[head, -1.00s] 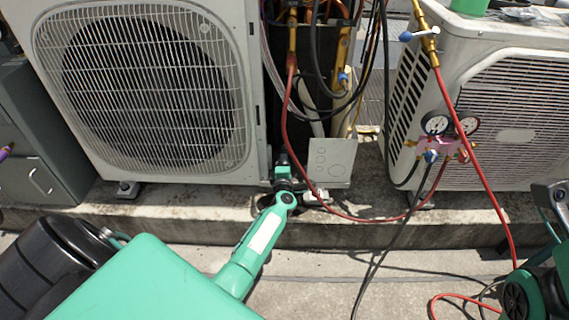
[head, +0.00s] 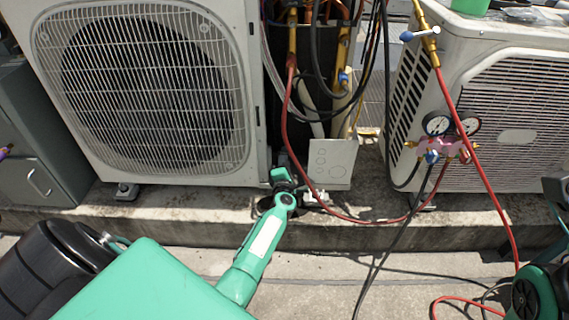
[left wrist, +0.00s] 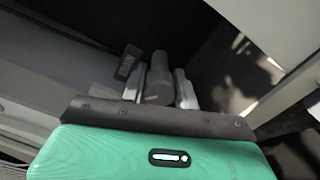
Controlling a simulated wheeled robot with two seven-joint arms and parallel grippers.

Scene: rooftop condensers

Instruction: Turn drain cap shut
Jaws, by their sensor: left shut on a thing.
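In the left wrist view, a grey cylindrical cap (left wrist: 159,77) stands between the two pale fingers of my left gripper (left wrist: 158,88). I take it for the drain cap. The fingers are shut on its sides. A small dark tag with faint lettering (left wrist: 128,62) is just left of it. In the head view, my left gripper (head: 282,177) is low by the right bottom corner of the left condenser (head: 150,95). The cap is hidden there by my wrist. My right arm shows only in part at the right edge, and its gripper is out of the picture.
A red hose (head: 288,130) hangs close to my left wrist and loops right to a gauge manifold (head: 438,147) at the right condenser (head: 512,125). A pale panel (head: 332,163) stands just right of my gripper. The concrete ledge (head: 180,212) runs below.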

